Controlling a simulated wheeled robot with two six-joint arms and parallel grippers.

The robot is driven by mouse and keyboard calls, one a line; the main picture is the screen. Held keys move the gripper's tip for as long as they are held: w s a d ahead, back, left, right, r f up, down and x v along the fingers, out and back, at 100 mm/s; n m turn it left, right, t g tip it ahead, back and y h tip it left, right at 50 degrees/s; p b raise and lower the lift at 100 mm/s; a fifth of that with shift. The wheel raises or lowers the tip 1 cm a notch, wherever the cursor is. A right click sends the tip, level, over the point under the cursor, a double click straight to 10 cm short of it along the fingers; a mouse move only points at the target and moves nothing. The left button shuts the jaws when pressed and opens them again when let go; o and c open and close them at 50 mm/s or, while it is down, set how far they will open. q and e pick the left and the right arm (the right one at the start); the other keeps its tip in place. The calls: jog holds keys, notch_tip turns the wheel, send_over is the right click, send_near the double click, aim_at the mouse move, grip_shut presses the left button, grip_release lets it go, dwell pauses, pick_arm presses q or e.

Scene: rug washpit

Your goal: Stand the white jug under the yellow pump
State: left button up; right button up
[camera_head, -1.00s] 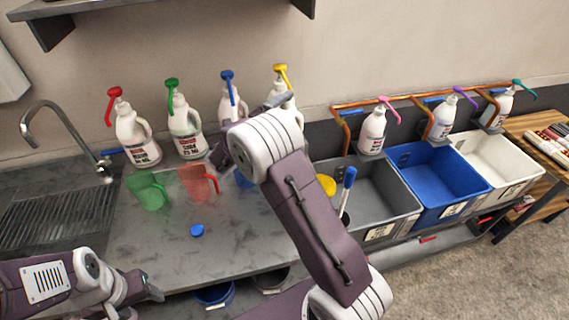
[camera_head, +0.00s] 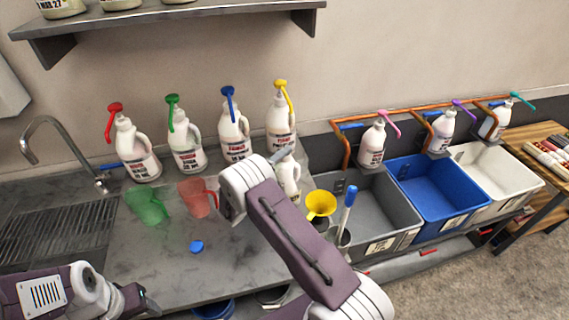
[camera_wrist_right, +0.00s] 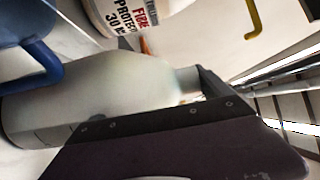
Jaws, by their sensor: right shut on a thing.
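The yellow pump (camera_head: 282,84) tops the rightmost white bottle (camera_head: 281,118) in the row by the wall, its spout hanging forward. My right gripper (camera_head: 281,157) is in front of that bottle, shut on the white jug (camera_head: 289,180), which is partly hidden by my arm. In the right wrist view the pale white jug (camera_wrist_right: 100,95) lies across the picture behind my dark finger. The labelled bottle (camera_wrist_right: 125,15) and the yellow spout (camera_wrist_right: 252,20) show above it, apart from the jug. My left gripper (camera_head: 140,300) is low at left; its jaws are unclear.
Green (camera_head: 147,205) and red (camera_head: 197,197) jugs stand on the counter, with a blue cap (camera_head: 197,246) in front. A yellow funnel (camera_head: 320,204) and a blue-handled brush (camera_head: 348,197) are right of my arm. A blue jug (camera_wrist_right: 25,45) is close in the wrist view.

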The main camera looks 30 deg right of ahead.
jog(key=shift+r, duration=0.1)
jog(key=o, duration=1.8)
